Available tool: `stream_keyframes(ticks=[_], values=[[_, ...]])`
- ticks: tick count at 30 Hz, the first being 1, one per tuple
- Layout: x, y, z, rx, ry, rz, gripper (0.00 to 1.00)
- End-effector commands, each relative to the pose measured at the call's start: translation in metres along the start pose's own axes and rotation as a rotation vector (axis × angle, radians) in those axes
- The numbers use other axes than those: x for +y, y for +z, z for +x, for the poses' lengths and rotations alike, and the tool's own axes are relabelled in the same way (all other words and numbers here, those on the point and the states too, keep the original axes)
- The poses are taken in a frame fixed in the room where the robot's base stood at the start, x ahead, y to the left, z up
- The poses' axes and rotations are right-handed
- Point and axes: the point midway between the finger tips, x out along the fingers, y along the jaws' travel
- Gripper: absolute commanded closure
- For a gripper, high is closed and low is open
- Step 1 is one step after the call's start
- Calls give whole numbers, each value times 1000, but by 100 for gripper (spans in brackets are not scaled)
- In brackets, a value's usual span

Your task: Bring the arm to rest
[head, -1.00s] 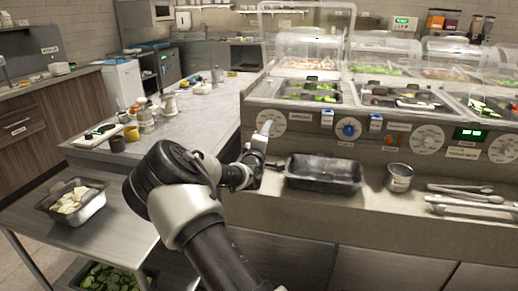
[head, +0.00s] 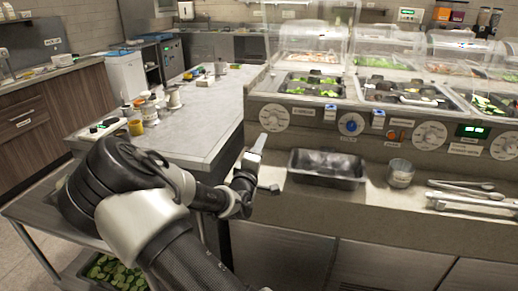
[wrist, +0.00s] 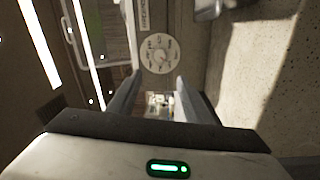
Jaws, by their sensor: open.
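My arm rises from the bottom of the head view and bends at a dark elbow on the left. My gripper (head: 261,168) is at the front edge of the sauce counter, left of the empty metal pan (head: 327,168). In the wrist view the two fingers (wrist: 153,100) stand well apart with nothing between them. A white dial (wrist: 158,54) shows beyond the fingertips. The same dial panel is on the counter front (head: 274,117) in the head view.
A steel cup (head: 400,173) and tongs (head: 470,197) lie right of the pan. A worktop (head: 196,126) with jars and bottles stands at left. A steel side table (head: 40,208) is partly behind my arm, above a tray of green slices (head: 115,272).

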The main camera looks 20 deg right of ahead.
Motion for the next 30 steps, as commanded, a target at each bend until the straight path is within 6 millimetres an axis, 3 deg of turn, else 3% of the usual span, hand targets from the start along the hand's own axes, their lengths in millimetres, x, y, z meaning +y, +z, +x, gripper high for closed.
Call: stream_keyframes(ticks=[8,14,17,20,25,30], values=[[-3,7,0,-25,-46,51,54],[-29,26,-21,-146,-347,363,54],[-34,21,-49,-201,-539,555,54],[-26,9,-84,-237,-715,721,54],[15,-11,-156,-265,-973,914,54],[69,-8,-235,-291,-1153,988,54]])
